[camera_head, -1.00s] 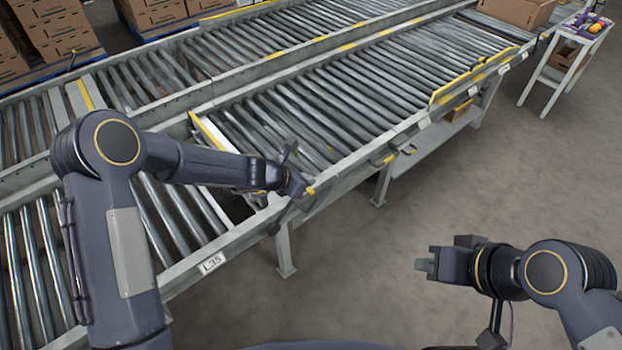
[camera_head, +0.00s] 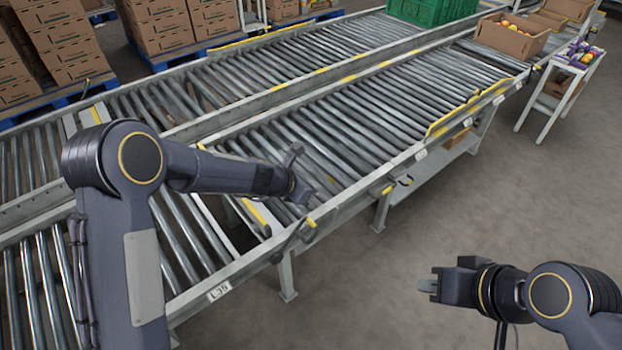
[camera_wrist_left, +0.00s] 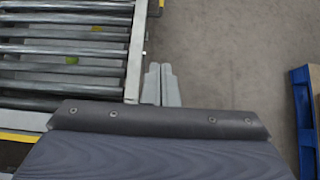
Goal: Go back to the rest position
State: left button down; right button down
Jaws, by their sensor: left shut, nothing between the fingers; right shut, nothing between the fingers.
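My left gripper (camera_head: 300,178) is over the near roller conveyor (camera_head: 330,145), close to its front rail in the head view. Its fingers (camera_wrist_left: 161,84) show in the left wrist view, side by side and closed together, with nothing between them. In that view they appear just beside the conveyor's edge, against the floor. My right gripper (camera_head: 428,286) is over bare floor at the lower right of the head view, apart from the conveyor. Its fingers are shut and empty.
A green crate (camera_head: 418,14) and a box of fruit (camera_head: 510,42) stand on the conveyors at the back. A white side table (camera_head: 548,110) stands at the right. Stacked cartons (camera_head: 62,42) are on pallets at the back left. The floor (camera_head: 480,200) at the right is clear.

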pick_arm(q)
jog(key=s+a+r+m+p, duration=0.1)
jog(key=s+a+r+m, duration=0.55)
jog(key=r, duration=0.35)
jog(key=s+a+r+m+p, duration=0.2)
jog(key=s+a+r+m, duration=0.5)
jog(key=r, duration=0.3)
jog(key=s+a+m+y+p, duration=0.1)
jog(key=s+a+m, duration=0.4)
jog(key=s, duration=0.5)
jog(key=s+a+m+y, duration=0.3)
jog(key=s+a+m, duration=0.2)
jog(key=s, duration=0.6)
jog(key=shift+s+a+f+p, duration=0.15)
jog(key=shift+a+f+p, duration=0.1)
jog(key=shift+f+p, duration=0.1)
